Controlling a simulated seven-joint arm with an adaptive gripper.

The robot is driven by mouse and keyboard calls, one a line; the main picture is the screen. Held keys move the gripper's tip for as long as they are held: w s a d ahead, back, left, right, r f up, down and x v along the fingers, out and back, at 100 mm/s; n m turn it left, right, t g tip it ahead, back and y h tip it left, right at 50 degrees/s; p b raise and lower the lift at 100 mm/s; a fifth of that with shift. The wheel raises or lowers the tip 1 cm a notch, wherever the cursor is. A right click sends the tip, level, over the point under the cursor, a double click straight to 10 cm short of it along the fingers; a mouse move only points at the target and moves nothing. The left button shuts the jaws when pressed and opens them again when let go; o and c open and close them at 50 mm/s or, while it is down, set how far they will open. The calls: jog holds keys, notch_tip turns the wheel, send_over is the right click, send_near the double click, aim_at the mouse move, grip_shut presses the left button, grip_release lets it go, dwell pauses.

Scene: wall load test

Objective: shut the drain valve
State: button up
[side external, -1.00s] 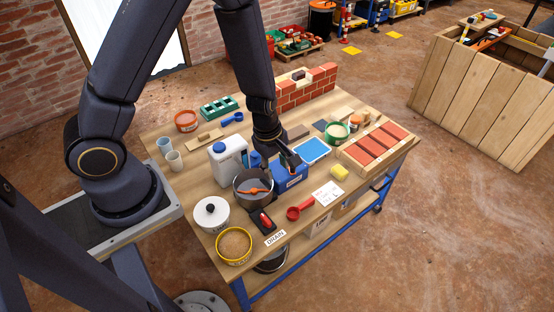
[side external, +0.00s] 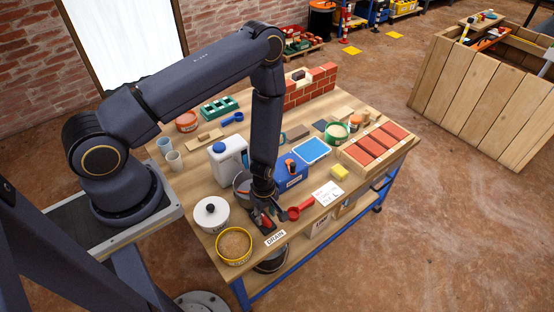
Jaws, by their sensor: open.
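The drain valve is a small red handle (side external: 265,219) on a dark base at the table's front edge, just behind the white DRAIN label (side external: 275,237). My gripper (side external: 268,211) points down right at the valve, with its open fingers over or around the red handle. Whether the fingers touch the handle cannot be told. The gripper partly hides the valve, and my arm hides part of the grey pot (side external: 241,184) behind it.
A red scoop (side external: 299,210) lies close to the gripper's right. A blue box (side external: 291,174) is behind. A bucket (side external: 272,263) sits below the table edge.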

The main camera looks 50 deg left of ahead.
jog(key=shift+f, duration=1.15)
grip_shut()
